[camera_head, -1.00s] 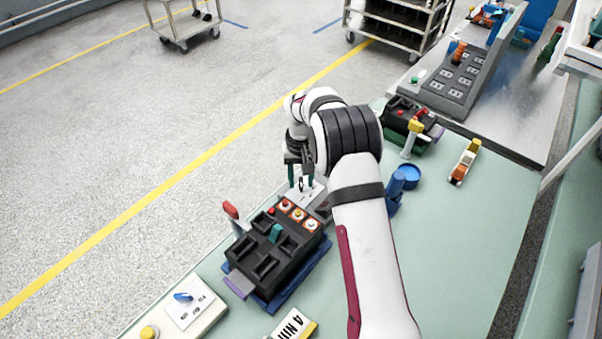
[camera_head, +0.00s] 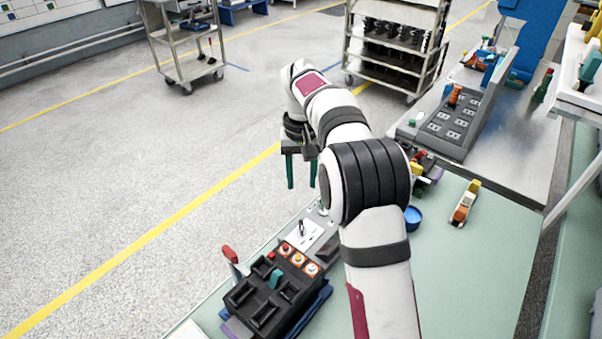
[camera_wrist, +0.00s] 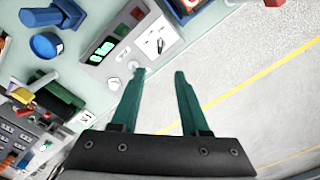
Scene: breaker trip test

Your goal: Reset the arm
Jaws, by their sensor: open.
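My gripper (camera_head: 301,172) is open and empty, raised above the far left edge of the table, with its two teal fingers pointing down. In the wrist view the fingers (camera_wrist: 160,75) stand apart with nothing between them. Below it in the head view is a white switch panel (camera_head: 303,236) with a small dark lever. The black breaker block (camera_head: 262,295) sits on a blue base, with a red-tipped lever (camera_head: 230,255) on its left and a row of round buttons (camera_head: 298,258). The panel also shows in the wrist view (camera_wrist: 155,42), beside green displays (camera_wrist: 105,47).
A blue round dish (camera_head: 412,217) and an orange-and-yellow part (camera_head: 464,206) lie on the green table (camera_head: 470,270). A grey socket panel (camera_head: 452,125) stands at the back right. Carts (camera_head: 395,45) stand on the open floor beyond.

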